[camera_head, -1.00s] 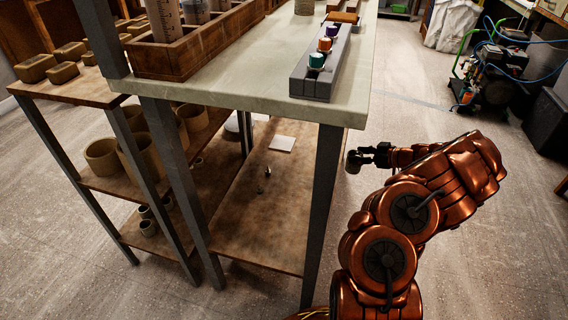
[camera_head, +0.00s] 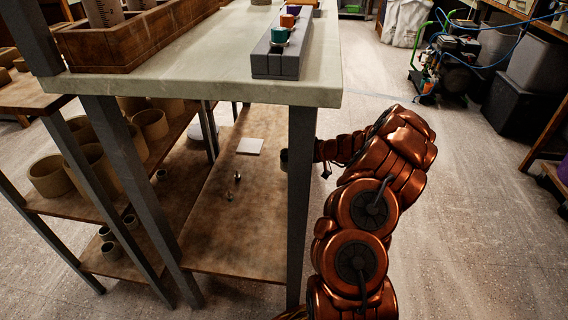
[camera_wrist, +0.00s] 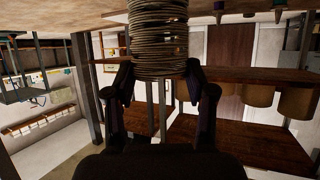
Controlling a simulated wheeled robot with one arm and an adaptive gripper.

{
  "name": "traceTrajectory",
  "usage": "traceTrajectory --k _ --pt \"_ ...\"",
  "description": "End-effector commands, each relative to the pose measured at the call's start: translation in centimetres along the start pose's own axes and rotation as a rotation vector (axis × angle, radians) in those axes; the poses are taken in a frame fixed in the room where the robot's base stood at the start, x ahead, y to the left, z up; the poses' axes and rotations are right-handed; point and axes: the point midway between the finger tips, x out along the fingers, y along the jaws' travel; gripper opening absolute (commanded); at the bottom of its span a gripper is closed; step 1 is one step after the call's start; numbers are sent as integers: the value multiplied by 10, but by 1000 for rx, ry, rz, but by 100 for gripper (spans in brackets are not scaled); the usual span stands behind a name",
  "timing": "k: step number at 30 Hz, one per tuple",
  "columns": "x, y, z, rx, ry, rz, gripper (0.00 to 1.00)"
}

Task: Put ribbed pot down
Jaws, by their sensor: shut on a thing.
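The ribbed pot (camera_wrist: 159,38) is a tan cylinder with close horizontal ridges at the top middle of the wrist view. My gripper (camera_wrist: 159,74) is shut on it, one dark finger at each side. The wrist picture looks upside down. In the head view, my gripper is mostly hidden behind the table's front right leg (camera_head: 300,195). A small dark shape (camera_head: 284,160) shows just left of that leg, over the lower shelf; I cannot tell if it is pot or finger. The brown lower shelf (camera_head: 205,240) lies under the pale tabletop (camera_head: 200,72).
The lower shelf holds a white square tile (camera_head: 249,146) and two small metallic pieces (camera_head: 237,177). Its front part is bare. A rack of clay pots (camera_head: 50,176) stands left. A grey holder (camera_head: 279,62) with coloured-topped items and a wooden box (camera_head: 135,38) sit on the tabletop.

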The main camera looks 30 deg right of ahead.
Motion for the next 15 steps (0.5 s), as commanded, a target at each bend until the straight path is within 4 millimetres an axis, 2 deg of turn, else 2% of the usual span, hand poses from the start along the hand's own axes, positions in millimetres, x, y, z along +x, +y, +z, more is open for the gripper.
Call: traceTrajectory --k 9,15 --pt "25 -9 -8 -2 1 -2 19" --pt "37 -8 20 3 -1 1 19"
